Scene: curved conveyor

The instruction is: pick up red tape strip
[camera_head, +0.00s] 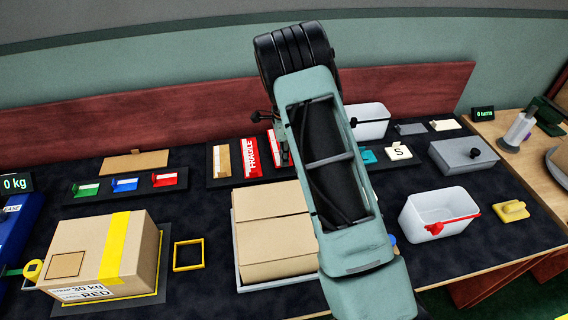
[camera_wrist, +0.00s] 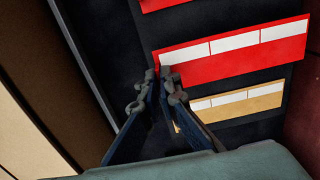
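In the wrist view a red tape strip (camera_wrist: 235,60) with a row of white panels lies flat on a dark tray. My gripper (camera_wrist: 157,74) is at its left end, with the fingertips close together. I cannot tell whether the strip's edge is between them. A second red strip (camera_wrist: 158,3) shows at the top edge, and a tan strip (camera_wrist: 238,104) lies on the other side. In the head view a red strip marked FRAGILE (camera_head: 252,160) lies beside a tan strip (camera_head: 222,160). Another red strip is partly hidden by my arm, which also hides most of my gripper.
A taped carton (camera_head: 85,250) is at the left, a white bin (camera_head: 425,222) at the right. Small colored holders (camera_head: 125,185) lie left of the strips. A red-brown board (camera_head: 130,123) runs behind.

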